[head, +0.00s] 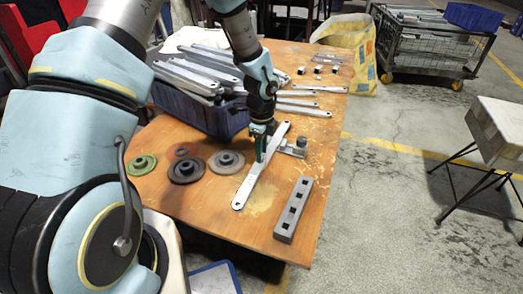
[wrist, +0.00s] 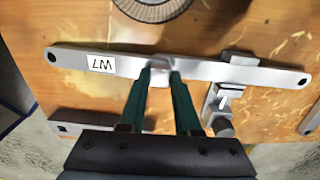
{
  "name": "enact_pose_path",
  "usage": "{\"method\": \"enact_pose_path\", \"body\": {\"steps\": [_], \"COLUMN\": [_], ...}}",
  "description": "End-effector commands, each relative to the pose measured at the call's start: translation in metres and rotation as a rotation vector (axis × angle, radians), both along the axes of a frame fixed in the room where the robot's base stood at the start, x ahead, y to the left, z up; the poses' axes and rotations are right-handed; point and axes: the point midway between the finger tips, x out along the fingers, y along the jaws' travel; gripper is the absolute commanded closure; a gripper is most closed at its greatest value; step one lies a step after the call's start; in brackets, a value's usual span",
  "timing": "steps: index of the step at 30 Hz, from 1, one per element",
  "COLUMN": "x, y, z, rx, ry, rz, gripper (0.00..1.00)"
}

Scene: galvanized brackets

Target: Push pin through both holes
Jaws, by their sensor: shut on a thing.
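A long galvanized bracket (head: 245,187) lies slantwise across the wooden table, with a dark hole at each end in the wrist view. It also carries a white lettered label (wrist: 100,66). My gripper (head: 261,157) reaches down to the bracket's middle; in the wrist view its green fingertips (wrist: 160,72) are close together on a grey part of the bracket there. A small metal clamp (head: 292,149) with a dark knob stands beside the bracket's far part; in the wrist view the clamp (wrist: 222,122) meets the bracket. I cannot make out a separate pin or a second aligned hole.
A grey block with square holes (head: 300,193) lies near the table's right edge. A blue bin (head: 218,122) heaped with brackets stands behind. More brackets and small metal pieces (head: 318,69) lie at the back.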

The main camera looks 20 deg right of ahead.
Motion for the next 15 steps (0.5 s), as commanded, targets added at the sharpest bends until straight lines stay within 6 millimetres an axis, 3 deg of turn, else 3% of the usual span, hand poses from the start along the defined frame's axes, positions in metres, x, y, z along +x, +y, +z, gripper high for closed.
{"method": "enact_pose_path", "body": {"steps": [12,13,15], "x": [0.0001,0.0001,0.0001], "y": [-0.0002,-0.0002,-0.0002], "z": [-0.0003,-0.0003,-0.0002], "rx": [-0.001,-0.001,-0.001], "ry": [-0.001,-0.001,-0.001], "rz": [0.000,0.000,0.000], "gripper": [1.00,0.65,0.57]}}
